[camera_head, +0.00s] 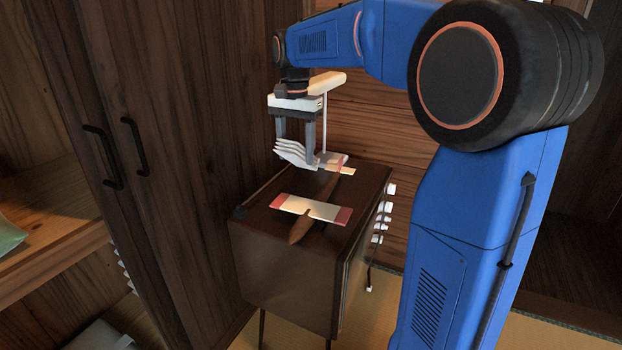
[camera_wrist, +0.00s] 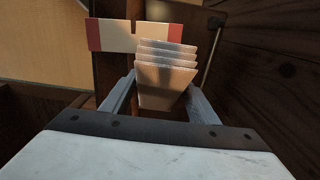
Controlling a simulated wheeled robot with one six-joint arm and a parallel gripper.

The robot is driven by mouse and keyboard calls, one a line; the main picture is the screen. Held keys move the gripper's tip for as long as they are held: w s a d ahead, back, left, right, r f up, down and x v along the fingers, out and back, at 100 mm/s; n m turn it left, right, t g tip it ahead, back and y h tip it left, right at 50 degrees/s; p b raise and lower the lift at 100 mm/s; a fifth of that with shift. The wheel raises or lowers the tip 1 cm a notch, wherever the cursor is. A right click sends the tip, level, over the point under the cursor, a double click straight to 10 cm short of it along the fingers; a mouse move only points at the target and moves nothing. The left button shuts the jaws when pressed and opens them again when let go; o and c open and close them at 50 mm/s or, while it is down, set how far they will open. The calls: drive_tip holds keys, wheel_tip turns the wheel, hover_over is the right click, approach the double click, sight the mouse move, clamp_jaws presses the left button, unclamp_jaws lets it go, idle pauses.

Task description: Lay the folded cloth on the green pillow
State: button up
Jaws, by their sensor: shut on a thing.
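The folded cloth (camera_head: 291,153) is a small white stack of several layers. My gripper (camera_head: 298,147) is shut on it and holds it over the far part of a dark cabinet top. In the wrist view the cloth (camera_wrist: 166,82) sits between the two grey fingers, its layers fanned and facing the camera. A pale green thing (camera_head: 8,235), which looks like the green pillow, lies on a wooden shelf at the left edge of the head view. Most of it is cut off by the frame. My gripper is well to the right of it.
The dark cabinet (camera_head: 285,265) carries a white strip with red ends (camera_head: 312,209) across a brown pointed piece (camera_head: 300,230). Tall wooden doors (camera_head: 150,130) with black handles stand between the cabinet and the wooden shelf (camera_head: 50,262). A grey item (camera_head: 98,338) lies below the shelf.

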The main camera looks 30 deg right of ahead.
sight(295, 163)
drive_tip(key=f, duration=0.3)
drive_tip(key=w+f, duration=0.1)
drive_tip(key=f, duration=0.2)
drive_tip(key=shift+w, duration=0.1)
drive_tip(key=shift+f, duration=1.95)
drive_tip(key=o, duration=0.9)
drive_tip(key=shift+f, duration=0.1)
